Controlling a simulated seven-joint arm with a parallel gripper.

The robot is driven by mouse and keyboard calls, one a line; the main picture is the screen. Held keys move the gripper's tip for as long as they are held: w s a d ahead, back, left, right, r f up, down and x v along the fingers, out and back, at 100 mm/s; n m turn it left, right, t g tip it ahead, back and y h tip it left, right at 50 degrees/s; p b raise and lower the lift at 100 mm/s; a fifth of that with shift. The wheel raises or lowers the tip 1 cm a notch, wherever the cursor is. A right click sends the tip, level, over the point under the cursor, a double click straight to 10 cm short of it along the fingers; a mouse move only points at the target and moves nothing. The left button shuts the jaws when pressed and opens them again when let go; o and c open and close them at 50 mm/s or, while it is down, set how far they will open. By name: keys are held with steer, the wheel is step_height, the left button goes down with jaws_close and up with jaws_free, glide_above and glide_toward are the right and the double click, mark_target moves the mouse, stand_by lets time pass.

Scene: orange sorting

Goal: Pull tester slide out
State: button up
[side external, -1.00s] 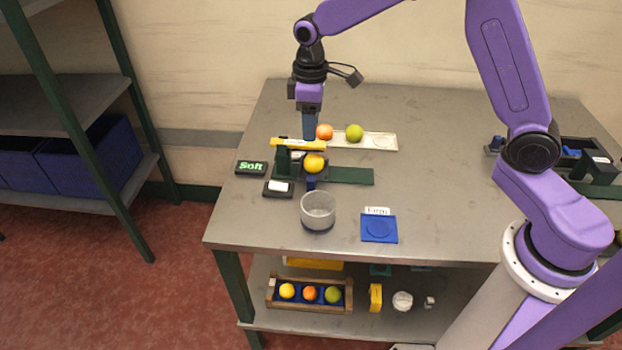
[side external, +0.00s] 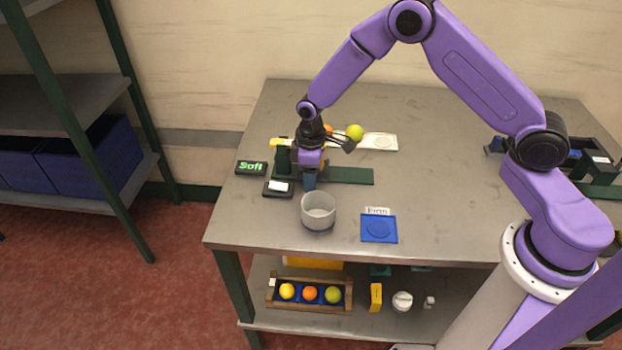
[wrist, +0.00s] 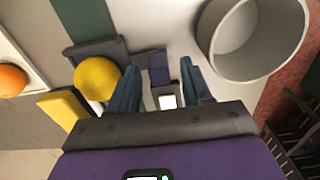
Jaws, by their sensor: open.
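The tester has a dark green upright (side external: 283,155) and a flat green rail (side external: 350,175). Its dark slide tray (wrist: 95,48) holds a yellow fruit (wrist: 97,78) in the wrist view. A small dark blue handle (wrist: 158,68) sticks out from the tray. The tester's display (side external: 251,168) reads "Soft".
A grey cup (side external: 318,211) stands close in front of my gripper. A blue pad (side external: 379,229) lies right of it. A small button box (side external: 278,188) sits left. The table's right middle is clear.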

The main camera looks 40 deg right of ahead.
steer(key=shift+f, duration=0.6)
jaws_close()
steer(key=s+d, duration=0.9)
steer(key=shift+c, duration=0.7)
jaws_free()
steer(key=shift+o, duration=0.7)
steer(key=shift+w+a, duration=0.1)
